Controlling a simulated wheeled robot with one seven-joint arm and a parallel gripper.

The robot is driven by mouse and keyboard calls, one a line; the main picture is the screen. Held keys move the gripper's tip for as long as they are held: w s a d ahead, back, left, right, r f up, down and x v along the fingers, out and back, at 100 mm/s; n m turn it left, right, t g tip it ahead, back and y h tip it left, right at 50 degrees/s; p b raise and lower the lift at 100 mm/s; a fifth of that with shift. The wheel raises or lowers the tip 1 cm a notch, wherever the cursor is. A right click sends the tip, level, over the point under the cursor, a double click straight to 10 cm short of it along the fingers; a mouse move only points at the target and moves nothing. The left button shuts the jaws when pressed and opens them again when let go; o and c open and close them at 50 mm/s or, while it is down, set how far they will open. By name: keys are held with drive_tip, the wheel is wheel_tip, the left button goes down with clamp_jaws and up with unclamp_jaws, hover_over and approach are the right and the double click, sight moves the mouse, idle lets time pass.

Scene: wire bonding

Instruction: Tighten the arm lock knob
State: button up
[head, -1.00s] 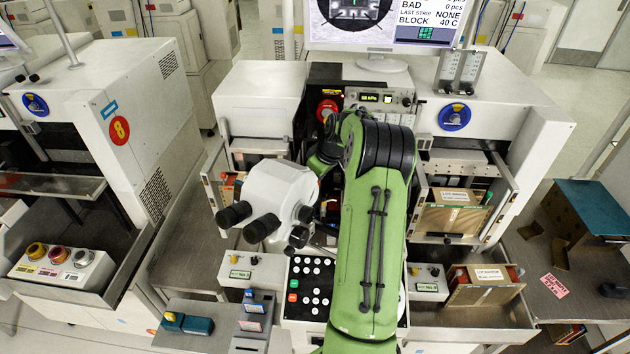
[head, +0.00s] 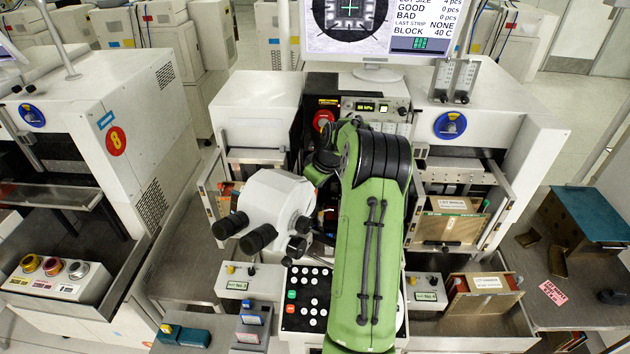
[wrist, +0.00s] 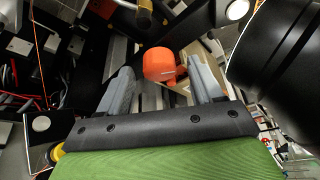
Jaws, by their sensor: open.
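An orange-red knob (wrist: 160,65) with a rounded, cylindrical head shows in the wrist view, just beyond and between the fingertips. I take it as the arm lock knob. My gripper (wrist: 158,70) has its two grey fingers apart, one on each side of the knob. I see a gap on both sides and no clear contact. In the head view my green arm reaches into the bonder beside the white microscope head (head: 275,205). It hides my gripper, and I cannot make out the knob there.
The microscope's black eyepieces (head: 245,232) stand left of my arm; a large black cylinder (wrist: 285,60) is close at right in the wrist view. A button panel (head: 306,298) lies below. A monitor (head: 382,25) stands behind. Magazine holders (head: 450,220) are at the right.

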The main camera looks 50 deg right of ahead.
drive_tip(key=v, duration=1.5)
drive_tip(key=shift+r, duration=0.3)
drive_tip(key=shift+p, duration=0.3)
drive_tip(key=w+d+n+g+y+p, duration=0.1)
drive_tip(key=d+n+y+p, duration=0.1)
drive_tip(key=d+n+p, duration=0.35)
drive_tip(key=shift+n, duration=0.65)
drive_tip(key=x, duration=0.5)
drive_tip(key=a+x, duration=0.1)
drive_tip(key=x, duration=0.5)
drive_tip(key=a+x, duration=0.1)
drive_tip(key=x, duration=0.4)
drive_tip(key=shift+a, duration=0.1)
drive_tip(key=shift+b, duration=0.3)
drive_tip(key=c, duration=1.1)
